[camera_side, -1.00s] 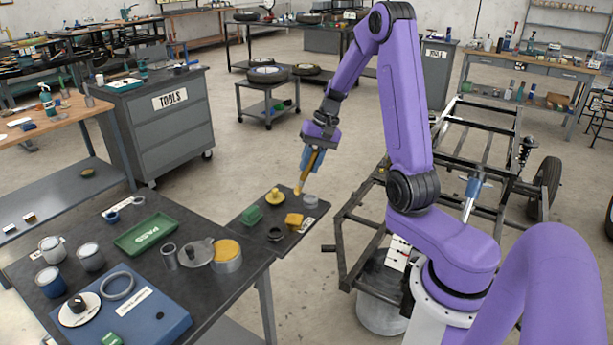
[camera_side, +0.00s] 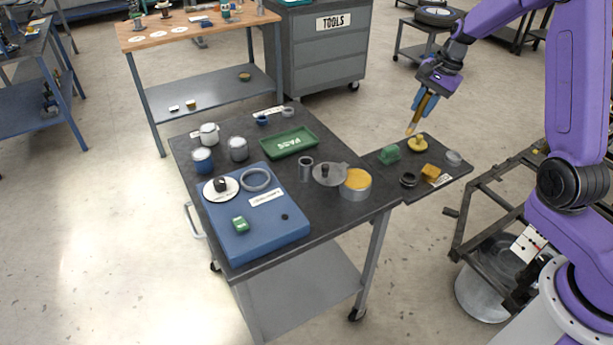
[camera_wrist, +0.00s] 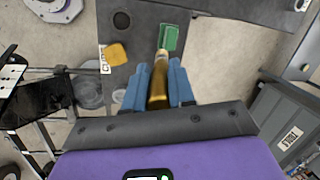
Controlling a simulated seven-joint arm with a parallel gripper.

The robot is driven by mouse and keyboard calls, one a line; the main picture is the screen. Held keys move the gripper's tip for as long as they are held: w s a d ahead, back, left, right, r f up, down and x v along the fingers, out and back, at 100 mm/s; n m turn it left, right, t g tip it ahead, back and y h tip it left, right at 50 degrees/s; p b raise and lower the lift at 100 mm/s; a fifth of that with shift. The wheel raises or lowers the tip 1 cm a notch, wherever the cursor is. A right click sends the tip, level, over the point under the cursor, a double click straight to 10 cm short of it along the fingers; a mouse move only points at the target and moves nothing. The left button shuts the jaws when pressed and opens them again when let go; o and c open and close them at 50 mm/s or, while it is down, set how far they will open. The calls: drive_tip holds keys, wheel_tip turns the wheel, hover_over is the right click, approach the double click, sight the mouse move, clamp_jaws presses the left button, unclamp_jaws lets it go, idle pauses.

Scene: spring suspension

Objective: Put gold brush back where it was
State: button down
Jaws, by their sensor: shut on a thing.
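My gripper (camera_side: 425,100) is shut on the gold brush (camera_side: 414,122). The brush hangs tilted, tip down and to the left, above the dark side shelf (camera_side: 396,194) of the cart. In the wrist view the brush (camera_wrist: 158,90) lies between my two blue fingers (camera_wrist: 158,85), its pale tip appearing beside the green block (camera_wrist: 169,38). In the side view its tip is just above and left of a yellow knobbed disc (camera_side: 418,144), and the green block (camera_side: 389,154) is lower left. The tip looks clear of the shelf. No brush holder is clearly identifiable.
The shelf also holds a yellow block (camera_side: 430,171), a dark ring (camera_side: 408,180) and a grey round piece (camera_side: 453,157). The cart top has a green PASS tray (camera_side: 290,142), a blue case (camera_side: 255,220), a yellow-topped tin (camera_side: 356,185) and several cups. A dark frame stands at right.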

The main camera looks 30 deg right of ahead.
drive_tip(key=w+a+m, duration=0.4)
drive_tip(key=a, duration=0.5)
drive_tip(key=w+a+m+g, duration=0.1)
drive_tip(key=w+a+m, duration=0.35)
drive_tip(key=a, duration=0.45)
drive_tip(key=w+a+m, duration=0.4)
drive_tip(key=a+m, duration=0.1)
drive_tip(key=a, duration=0.4)
wheel_tip(320, 180, down, 10)
drive_tip(key=shift+a+h, duration=0.25)
drive_tip(key=shift+h, duration=0.05)
drive_tip(key=shift+s+f+n, duration=0.1)
drive_tip(key=shift+n, duration=0.15)
drive_tip(key=c, duration=1)
unclamp_jaws()
drive_tip(key=shift+o, duration=0.2)
wheel_tip(320, 180, up, 12)
drive_tip(key=s+d, duration=0.1)
drive_tip(key=shift+s+d, duration=0.15)
